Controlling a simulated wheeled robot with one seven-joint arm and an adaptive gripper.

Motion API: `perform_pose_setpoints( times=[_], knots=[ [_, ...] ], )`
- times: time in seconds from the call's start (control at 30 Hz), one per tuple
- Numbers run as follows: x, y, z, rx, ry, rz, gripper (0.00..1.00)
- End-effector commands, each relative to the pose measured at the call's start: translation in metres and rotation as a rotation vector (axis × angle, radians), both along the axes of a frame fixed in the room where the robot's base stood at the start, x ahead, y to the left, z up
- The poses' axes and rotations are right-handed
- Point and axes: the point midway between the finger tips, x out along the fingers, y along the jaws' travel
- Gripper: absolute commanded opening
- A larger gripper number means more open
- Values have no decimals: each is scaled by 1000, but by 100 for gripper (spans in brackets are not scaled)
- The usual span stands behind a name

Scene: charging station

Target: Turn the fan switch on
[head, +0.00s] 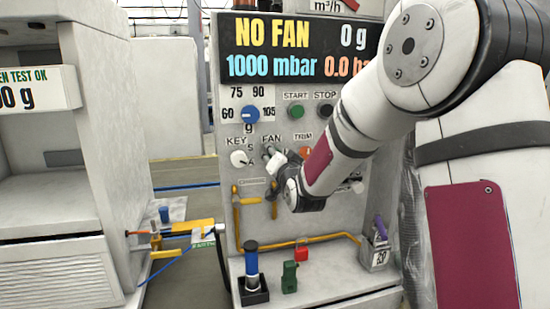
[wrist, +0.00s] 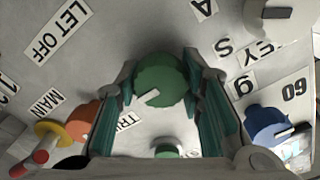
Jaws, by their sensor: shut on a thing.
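The fan switch is a round green knob with a white pointer mark (wrist: 160,82) in the wrist view. In the head view my gripper covers it, below the FAN label (head: 271,139). My gripper (head: 273,157) is at the panel, with one finger on each side of the knob. In the wrist view my gripper (wrist: 160,72) is shut on the knob, its teal-lined fingers at the knob's left and right sides. The display (head: 300,48) above reads NO FAN.
Close around are a blue knob (head: 250,114), a white key knob (head: 241,158), a green START button (head: 296,110) and an orange knob (wrist: 82,120). Yellow handles (head: 237,215) and a pipe run below.

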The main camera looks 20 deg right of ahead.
Motion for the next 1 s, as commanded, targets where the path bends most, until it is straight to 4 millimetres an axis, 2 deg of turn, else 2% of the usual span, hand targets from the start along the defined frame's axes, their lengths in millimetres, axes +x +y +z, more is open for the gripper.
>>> perform_pose_setpoints(
  times=[0.13,0.17,0.23,0.73,0.87,1.0],
  knots=[
    [0,1,0,0,-1,2,7],
    [0,1,0,0,-1,2,39],
    [0,1,1,0,-1,2,55],
    [-3,1,0,-1,-1,1,56],
    [-17,0,1,-2,0,1,56],
    [-44,1,1,-1,-1,1,56]
  ],
)
